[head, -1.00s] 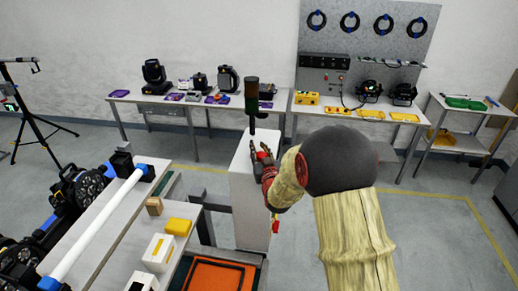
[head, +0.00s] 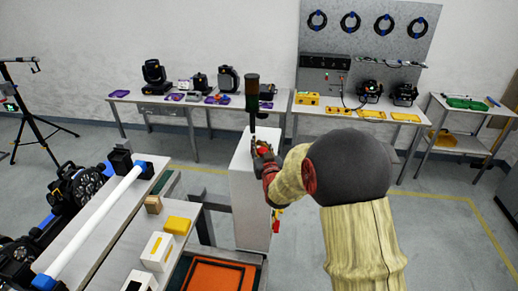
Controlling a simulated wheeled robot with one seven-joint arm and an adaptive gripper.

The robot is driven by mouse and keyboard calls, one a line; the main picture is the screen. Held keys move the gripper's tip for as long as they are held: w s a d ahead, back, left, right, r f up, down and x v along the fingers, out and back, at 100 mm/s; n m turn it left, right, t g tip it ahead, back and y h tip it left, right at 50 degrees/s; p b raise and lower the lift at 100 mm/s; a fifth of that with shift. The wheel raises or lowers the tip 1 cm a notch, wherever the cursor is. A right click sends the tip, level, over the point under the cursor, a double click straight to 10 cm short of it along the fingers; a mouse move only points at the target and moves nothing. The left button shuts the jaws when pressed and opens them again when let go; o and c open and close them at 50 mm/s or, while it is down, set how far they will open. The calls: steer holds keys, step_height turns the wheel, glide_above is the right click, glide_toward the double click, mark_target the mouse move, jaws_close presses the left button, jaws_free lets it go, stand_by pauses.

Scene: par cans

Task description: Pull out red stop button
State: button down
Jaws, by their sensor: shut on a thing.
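The red stop button (head: 262,151) shows as a small red spot at the top of the white pedestal (head: 246,205). My gripper (head: 262,147) is at the pedestal's top, its dark fingers around the button, shut on it. The arm reaches in from the right and covers part of the pedestal's right side. The fingers hide most of the button, so I cannot tell how far out it stands.
A dark signal tower (head: 252,97) rises just behind the gripper. A grey table (head: 125,232) with yellow and white blocks stands at left. An orange tray (head: 218,275) lies low in front. Back benches hold stage lights. Floor at right is clear.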

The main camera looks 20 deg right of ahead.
steer(key=shift+r, duration=0.3)
steer(key=c, duration=1.9)
jaws_free()
steer(key=o, duration=0.5)
steer(key=shift+f, duration=0.1)
steer(key=s, duration=0.4)
steer(key=s+a, duration=0.1)
steer(key=s, duration=0.3)
steer(key=s+a, duration=0.1)
steer(key=s, duration=0.2)
steer(key=shift+s+a, duration=0.15)
steer(key=shift+s, duration=0.25)
